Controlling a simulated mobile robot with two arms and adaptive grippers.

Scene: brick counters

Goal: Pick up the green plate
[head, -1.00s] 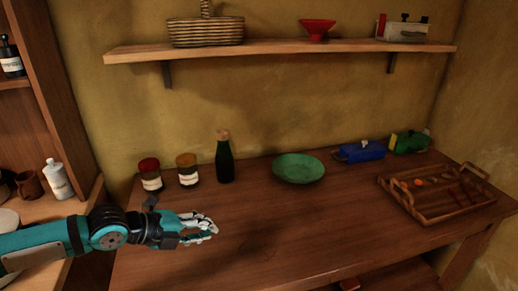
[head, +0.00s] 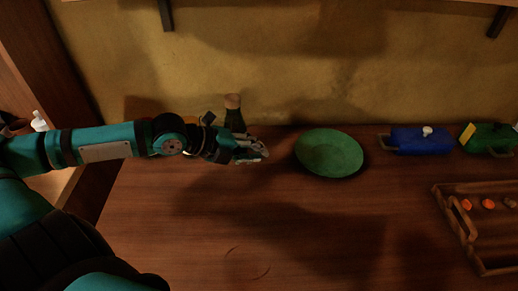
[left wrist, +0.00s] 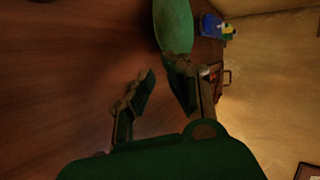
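The green plate (head: 329,153) is a round shallow dish on the wooden counter, near the back wall. In the left wrist view the plate (left wrist: 174,24) shows at the top, just beyond the fingers. My left gripper (head: 256,152) is a short way left of the plate in the head view, apart from it and pointing toward its rim. In the left wrist view the left gripper (left wrist: 160,92) has its fingers spread with nothing between them. My right gripper is not in view.
A dark bottle (head: 234,117) stands behind my left gripper, partly hidden. Right of the plate are a blue lidded dish (head: 420,141) and a green one (head: 490,137). A wooden tray (head: 462,233) sits at the right. The counter's front middle is clear.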

